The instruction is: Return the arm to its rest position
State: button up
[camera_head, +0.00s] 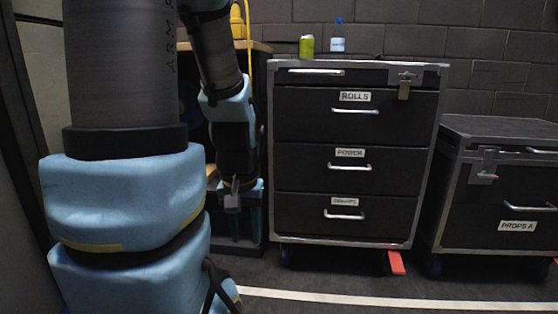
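My arm fills the left of the head view, with thick blue and dark grey links in front. Its far part hangs down in front of a wooden-topped bench, left of the black drawer cabinet (425,150). My gripper (240,222) points down at the lower end of this part, level with the cabinet's lower drawers and apart from its front. A teal finger shows on the right side; the left side is partly hidden by my nearer arm links. The finger opening is unclear, and no held object shows.
A green can (306,46) and a small blue-capped bottle (338,40) stand behind the cabinet's top edge. A lower black case (500,128) stands to the right. A red caster pedal (396,262) sticks out under the cabinet. The floor in front, with a white line (390,301), is clear.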

notch_tip(320, 180, up, 38)
jog(key=p, duration=3.6)
jog(key=shift+w+d, duration=0.15)
jog(key=shift+w, duration=0.05)
jog(key=shift+f, duration=0.1)
